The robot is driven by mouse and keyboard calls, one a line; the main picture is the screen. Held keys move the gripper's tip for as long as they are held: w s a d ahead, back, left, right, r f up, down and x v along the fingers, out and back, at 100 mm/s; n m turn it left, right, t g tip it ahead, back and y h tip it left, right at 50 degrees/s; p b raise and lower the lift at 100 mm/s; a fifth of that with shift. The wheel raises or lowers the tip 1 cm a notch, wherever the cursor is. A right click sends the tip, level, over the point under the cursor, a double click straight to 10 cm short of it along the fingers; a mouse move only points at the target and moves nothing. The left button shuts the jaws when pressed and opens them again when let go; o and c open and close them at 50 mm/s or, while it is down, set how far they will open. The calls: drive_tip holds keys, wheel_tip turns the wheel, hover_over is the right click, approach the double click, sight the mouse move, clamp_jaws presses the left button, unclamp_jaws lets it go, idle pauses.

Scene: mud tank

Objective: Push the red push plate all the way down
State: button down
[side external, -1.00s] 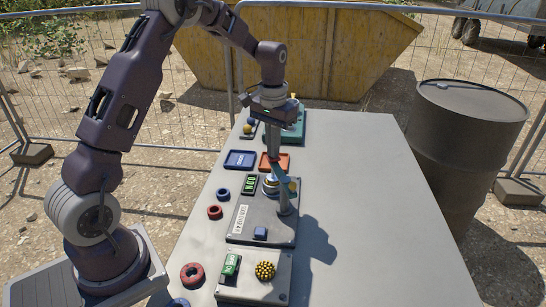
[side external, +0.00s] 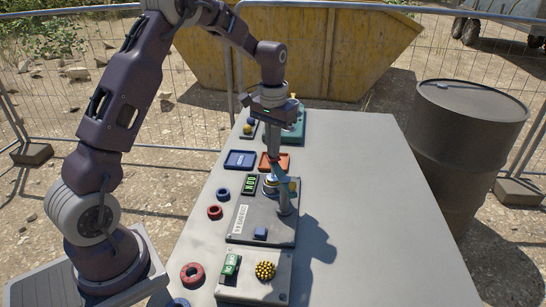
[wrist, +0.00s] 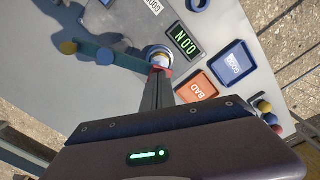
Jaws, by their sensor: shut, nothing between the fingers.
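The red push plate (wrist: 163,68) shows as a small red patch at the end of a teal lever (wrist: 112,56) in the wrist view. My gripper (wrist: 159,76) is shut and empty, with its fingertips at the plate and covering most of it. In the side view my gripper (side external: 274,160) points down over the lever's plate end, where the plate is hidden. The lever is mounted on a grey post (side external: 284,203), with a yellow ball at its other end. A round silver-and-blue part (wrist: 156,52) sits under the plate end. I cannot tell whether plate and part touch.
A display (wrist: 184,41) seems to read 0.0 N. A blue GOOD tray (side external: 240,159) and an orange BAD tray (wrist: 197,84) lie behind it. Rings lie along the left edge. A panel with a black-and-yellow knob (side external: 265,270) is in front. The table's right side is clear.

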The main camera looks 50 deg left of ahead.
idle(0.4)
wheel_tip(320, 180, up, 8)
idle(0.6)
drive_tip(key=s+d+r+m+t, duration=0.1)
drive_tip(key=s+d+r+t, duration=0.2)
drive_tip(key=s+d+r, duration=0.8)
drive_tip(key=s+d+f+m+t, duration=0.1)
drive_tip(key=s+f, duration=0.1)
drive_tip(key=s, duration=0.6)
drive_tip(key=s+d+f+m+t, duration=0.1)
drive_tip(key=s+d+f, duration=0.1)
drive_tip(key=s, duration=0.7)
drive_tip(key=shift+s+d+f+t, duration=0.15)
drive_tip(key=shift+s+t, duration=0.1)
drive_tip(key=shift+t, duration=0.05)
